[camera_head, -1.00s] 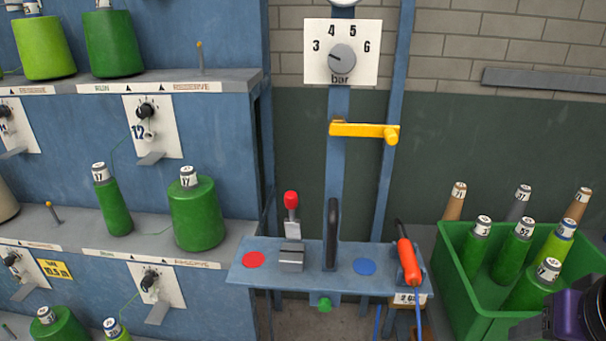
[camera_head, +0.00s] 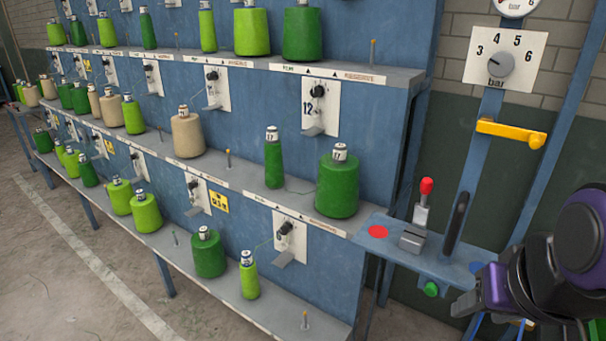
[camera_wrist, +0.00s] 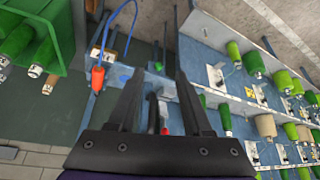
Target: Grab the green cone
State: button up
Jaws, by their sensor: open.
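Several green cones stand on the blue rack's shelves in the head view. On the middle shelf's right end are a slim dark green cone (camera_head: 274,165) and a wide dark green cone (camera_head: 338,187). Below are another dark green cone (camera_head: 208,255) and a slim light green cone (camera_head: 249,279). I cannot tell which one the task means. My gripper (camera_wrist: 158,72) is open and empty in the wrist view, above the small blue bench, with the rack's cones (camera_wrist: 254,63) to its right.
The blue bench (camera_head: 400,262) carries a red-knobbed lever (camera_head: 424,200) and a black handle (camera_head: 457,222). A yellow crank (camera_head: 511,133) sticks out above it. A green crate (camera_wrist: 40,30) with cones is at the wrist view's upper left. Floor at left front is clear.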

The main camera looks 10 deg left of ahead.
aim_at(210, 259)
jog(key=u, duration=1.3)
jog(key=i+j+z, duration=0.15)
jog(key=z, duration=0.25)
jog(key=i+j+z, duration=0.15)
jog(key=j+z, duration=0.15)
jog(key=z, duration=0.15)
jog(key=i+j+z, duration=0.15)
jog(key=j, duration=0.25)
jog(key=i+j+z, duration=0.2)
jog(key=j, duration=0.15)
jog(key=i+j+z, duration=0.1)
jog(key=j, duration=0.7)
jog(key=j+z, duration=0.1)
jog(key=j, duration=0.75)
jog(key=i, duration=0.05)
